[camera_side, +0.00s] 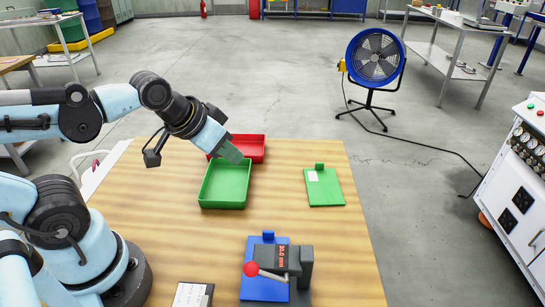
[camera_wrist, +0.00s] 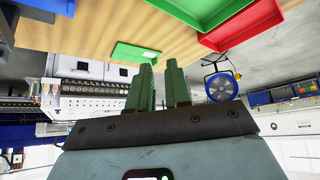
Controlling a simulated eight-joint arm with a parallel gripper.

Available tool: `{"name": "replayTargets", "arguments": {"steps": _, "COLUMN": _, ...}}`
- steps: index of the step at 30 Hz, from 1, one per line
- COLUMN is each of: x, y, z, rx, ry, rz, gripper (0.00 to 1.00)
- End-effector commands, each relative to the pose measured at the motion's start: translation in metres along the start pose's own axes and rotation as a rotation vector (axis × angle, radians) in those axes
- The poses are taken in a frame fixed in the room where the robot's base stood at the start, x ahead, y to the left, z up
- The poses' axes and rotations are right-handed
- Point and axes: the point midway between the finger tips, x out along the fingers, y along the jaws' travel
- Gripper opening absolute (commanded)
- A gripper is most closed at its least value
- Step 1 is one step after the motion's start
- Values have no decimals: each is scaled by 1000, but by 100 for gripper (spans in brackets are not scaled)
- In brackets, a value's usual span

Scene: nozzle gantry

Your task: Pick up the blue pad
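The blue pad (camera_side: 264,291) lies on the wooden table near its front edge in the side view, with a small blue tab at its back end. A dark grey gantry (camera_side: 305,264) marked 30.0 mm reaches over it and hides part of its surface. A red ball knob (camera_side: 251,269) also overlaps the pad in this view. My gripper (camera_side: 232,154) is high above the trays at the back, well away from the pad. In the wrist view my gripper (camera_wrist: 161,68) has its two green fingers apart with nothing between them. The blue pad is not in the wrist view.
A green tray (camera_side: 204,195) and a red tray (camera_side: 257,141) stand at the table's back. A green pad (camera_side: 325,191) lies at the right; it also shows in the wrist view (camera_wrist: 130,52). The table's middle is clear.

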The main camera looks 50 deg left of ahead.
Motion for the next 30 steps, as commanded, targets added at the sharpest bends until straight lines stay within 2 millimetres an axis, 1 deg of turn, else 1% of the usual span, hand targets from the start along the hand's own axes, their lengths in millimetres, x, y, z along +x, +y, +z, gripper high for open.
{"name": "replayTargets", "arguments": {"steps": 1, "x": 0, "y": 0, "z": 0, "rx": 0, "ry": 0, "rz": 0, "gripper": 26}}
{"name": "replayTargets", "arguments": {"steps": 3, "x": 0, "y": 0, "z": 0, "rx": 0, "ry": 0, "rz": 0, "gripper": 37}}
{"name": "replayTargets", "arguments": {"steps": 4, "x": 0, "y": 0, "z": 0, "rx": 0, "ry": 0, "rz": 0, "gripper": 39}}
{"name": "replayTargets", "arguments": {"steps": 11, "x": 0, "y": 0, "z": 0, "rx": 1, "ry": 0, "rz": 0, "gripper": 39}}
{"name": "replayTargets", "arguments": {"steps": 14, "x": 0, "y": 5, "z": 2, "rx": 41, "ry": -19, "rz": 17, "gripper": 39}}
{"name": "replayTargets", "arguments": {"steps": 17, "x": -2, "y": 19, "z": 10, "rx": 160, "ry": -71, "rz": 73, "gripper": 39}}
{"name": "replayTargets", "arguments": {"steps": 21, "x": -8, "y": 46, "z": 24, "rx": 400, "ry": -154, "rz": 202, "gripper": 39}}
{"name": "replayTargets", "arguments": {"steps": 24, "x": -14, "y": 62, "z": 33, "rx": 548, "ry": -191, "rz": 292, "gripper": 39}}
{"name": "replayTargets", "arguments": {"steps": 27, "x": -19, "y": 72, "z": 40, "rx": 647, "ry": -210, "rz": 356, "gripper": 39}}
{"name": "replayTargets", "arguments": {"steps": 30, "x": -19, "y": 77, "z": 43, "rx": 693, "ry": -217, "rz": 386, "gripper": 39}}
